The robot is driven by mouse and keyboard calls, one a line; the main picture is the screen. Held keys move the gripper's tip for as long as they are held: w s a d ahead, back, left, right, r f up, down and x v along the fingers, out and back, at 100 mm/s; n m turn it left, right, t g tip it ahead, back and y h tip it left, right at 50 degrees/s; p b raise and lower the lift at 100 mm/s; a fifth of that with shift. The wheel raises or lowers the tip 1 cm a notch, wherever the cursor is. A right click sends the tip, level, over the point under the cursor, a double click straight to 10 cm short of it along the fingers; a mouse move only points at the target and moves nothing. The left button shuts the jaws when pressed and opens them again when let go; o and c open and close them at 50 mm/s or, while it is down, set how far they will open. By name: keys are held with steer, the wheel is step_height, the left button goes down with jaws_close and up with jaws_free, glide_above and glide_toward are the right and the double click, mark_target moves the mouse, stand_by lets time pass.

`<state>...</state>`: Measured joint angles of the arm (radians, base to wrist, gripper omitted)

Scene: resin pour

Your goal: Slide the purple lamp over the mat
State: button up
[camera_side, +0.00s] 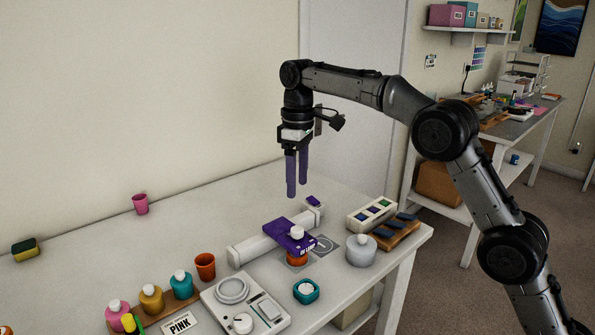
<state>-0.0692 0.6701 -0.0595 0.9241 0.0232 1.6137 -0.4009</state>
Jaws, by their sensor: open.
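The purple lamp (281,232) is a flat head with white lettering and a pale knob on top. It sits at a long white rail (256,247) and overhangs to the front right. Another grey patch with a ring mark (328,246) lies just right of the lamp. My gripper (297,190) points down with purple fingers, open and empty, in the air above the lamp and apart from it.
A teal pot (306,291), white device (245,304), brown-orange cup (205,266) and several bottles stand in front. The table's back left is mostly clear.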

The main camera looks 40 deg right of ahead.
steer(key=shift+r, duration=1.05)
steer(key=s+d+r+t, duration=0.2)
steer(key=s+r, duration=0.6)
steer(key=r, duration=0.3)
steer(key=s+d+r+m+t, duration=0.1)
steer(key=s+r, duration=0.1)
steer(key=s, duration=1)
steer(key=s+f+m+t, duration=0.2)
steer(key=s+f, duration=0.4)
steer(key=s, duration=0.5)
steer(key=s+d+f+m, duration=0.1)
steer(key=s+f, duration=0.4)
steer(key=f, duration=0.6)
steer(key=shift+s+f+m+t, duration=0.3)
steer(key=shift+f+m, duration=0.1)
steer(key=shift+m, duration=0.3)
